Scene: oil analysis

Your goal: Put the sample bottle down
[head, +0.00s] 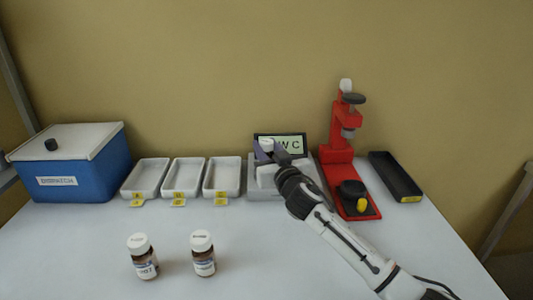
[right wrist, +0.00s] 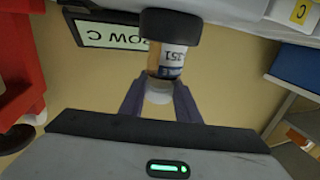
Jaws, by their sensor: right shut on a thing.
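My right gripper (head: 268,155) is shut on a sample bottle at the white device (head: 256,189) at the back of the table. In the right wrist view the fingers (right wrist: 158,102) are around the cap end of the bottle (right wrist: 167,62), which has amber glass and a printed label. The bottle's other end meets a dark round part (right wrist: 171,23); how deep it sits there I cannot tell. The device's screen (head: 290,144) reads partly "W C" in the head view. My left gripper is not in view.
Two capped bottles stand at the front, one left (head: 142,257) and one right (head: 203,254). Three white trays (head: 146,178) with yellow tags and a blue dispatch box (head: 75,165) are at left. A red press (head: 341,160) and black tray (head: 396,176) are at right.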

